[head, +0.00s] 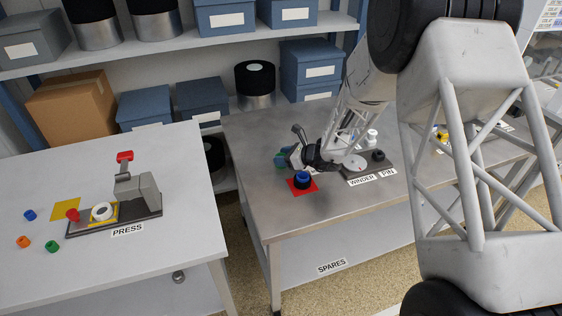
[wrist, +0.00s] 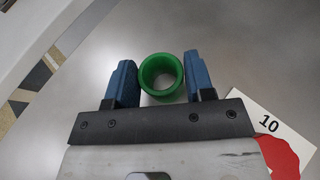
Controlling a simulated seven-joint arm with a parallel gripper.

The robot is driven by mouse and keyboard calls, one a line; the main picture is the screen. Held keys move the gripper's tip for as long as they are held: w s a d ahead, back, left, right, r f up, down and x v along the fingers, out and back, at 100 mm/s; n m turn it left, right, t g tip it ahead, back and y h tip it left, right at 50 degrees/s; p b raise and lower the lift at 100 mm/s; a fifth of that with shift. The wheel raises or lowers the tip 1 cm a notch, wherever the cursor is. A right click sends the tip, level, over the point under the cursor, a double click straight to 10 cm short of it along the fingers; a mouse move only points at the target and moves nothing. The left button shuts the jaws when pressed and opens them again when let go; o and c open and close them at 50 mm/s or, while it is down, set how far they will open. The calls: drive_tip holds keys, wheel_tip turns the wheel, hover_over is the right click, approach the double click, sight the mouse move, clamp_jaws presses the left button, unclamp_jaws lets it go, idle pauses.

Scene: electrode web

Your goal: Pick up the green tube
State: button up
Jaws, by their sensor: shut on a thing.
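The green tube (wrist: 161,90) is an open hollow cylinder, seen end-on in the wrist view. It lies between the two blue fingers of my gripper (wrist: 161,88), which are shut on it from left and right. In the head view my gripper (head: 287,159) is over the left part of the metal table, and the tube is mostly hidden among its fingers. I cannot tell whether the tube is clear of the tabletop.
A dark blue cylinder (head: 302,179) on a red square stands just in front of my gripper. The winder (head: 355,162) and a dark pin base (head: 378,156) are to the right. A press (head: 140,193) and small coloured pieces are on the left table, across a gap.

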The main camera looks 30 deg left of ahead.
drive_tip(key=shift+r, duration=0.25)
drive_tip(key=shift+r, duration=1.5)
drive_tip(key=s+d, duration=0.3)
drive_tip(key=s, duration=0.1)
drive_tip(key=s+d+r, duration=0.1)
drive_tip(key=s+d, duration=0.2)
drive_tip(key=s, duration=0.1)
drive_tip(key=s+d, duration=0.3)
drive_tip(key=s, duration=0.1)
drive_tip(key=shift+s+d+r, duration=0.25)
drive_tip(key=shift+s+d, duration=0.1)
drive_tip(key=shift+d, duration=0.05)
drive_tip(key=shift+w+d, duration=0.1)
